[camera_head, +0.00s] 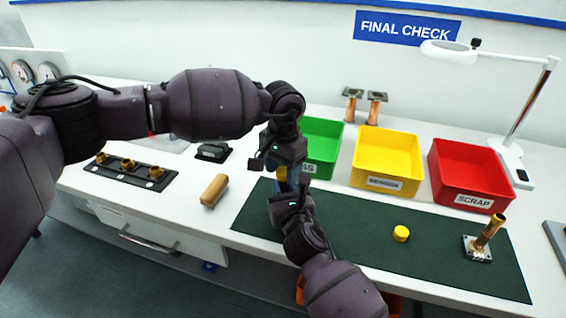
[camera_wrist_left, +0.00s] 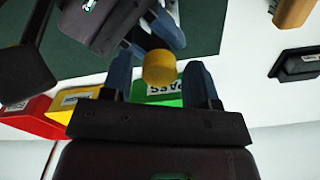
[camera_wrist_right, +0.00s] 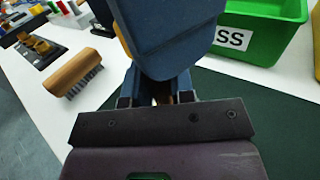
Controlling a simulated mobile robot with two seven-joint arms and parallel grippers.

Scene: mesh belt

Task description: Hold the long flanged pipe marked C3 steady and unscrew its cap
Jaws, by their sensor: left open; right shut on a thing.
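A yellow cap (camera_wrist_left: 159,67) shows end-on between the two blue fingers of my open left gripper (camera_head: 284,172). A small brown piece (camera_wrist_right: 161,98) shows between the right fingers in the right wrist view. The pipe under the cap and any C3 mark are hidden by the grippers. In the right wrist view, a left finger covers the upper middle.
A loose yellow cap (camera_head: 401,233) and a capless flanged pipe (camera_head: 485,240) stand on the green mat (camera_head: 350,235). Green (camera_head: 322,140), yellow (camera_head: 388,160) and red (camera_head: 468,175) bins stand behind. A brush (camera_head: 214,190) lies left of the mat. Two more pipes (camera_head: 351,104) (camera_head: 375,107) stand behind.

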